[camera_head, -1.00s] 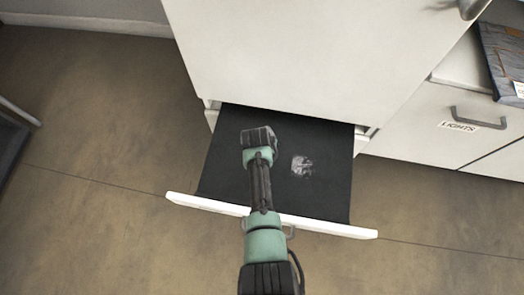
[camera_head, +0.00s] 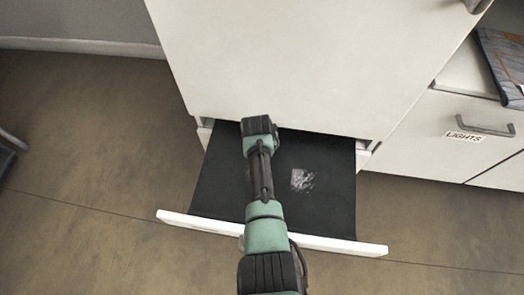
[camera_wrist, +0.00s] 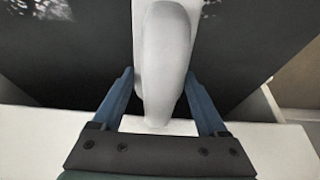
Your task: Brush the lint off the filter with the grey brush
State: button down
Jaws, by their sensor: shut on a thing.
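The filter (camera_head: 220,180) is a flat black panel in a pulled-out white drawer; it also fills much of the wrist view (camera_wrist: 255,45). A pale, streaky patch of lint (camera_head: 303,179) lies right of its middle, and pale lint (camera_wrist: 45,10) shows at the wrist view's top left. My gripper (camera_wrist: 160,76) has its blue fingers on both sides of the light grey brush (camera_wrist: 165,40) and is shut on it. The brush is over the filter; its bristles are hidden, so I cannot tell whether they touch. In the head view my arm hides the gripper and brush.
The drawer's white front rail (camera_head: 340,245) runs along the near edge. The tall white appliance front (camera_head: 270,60) rises behind the filter. At right are a drawer labelled LIGHTS (camera_head: 440,130) and a folded grey cloth (camera_head: 505,62).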

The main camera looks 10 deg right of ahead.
jog(key=shift+w+d+r, duration=0.15)
jog(key=shift+w+r, duration=0.05)
jog(key=shift+w, duration=0.25)
jog(key=shift+w+r+p, duration=0.2)
jog(key=shift+r+p, duration=0.45)
jog(key=shift+r, duration=0.15)
notch_tip(320, 180, up, 5)
jog(key=p, duration=0.4)
jog(key=shift+w+f, duration=0.1)
jog(key=shift+f, duration=0.05)
notch_tip(320, 180, up, 3)
jog(key=p, duration=0.3)
jog(key=shift+s+f, duration=0.1)
jog(key=shift+s, duration=0.15)
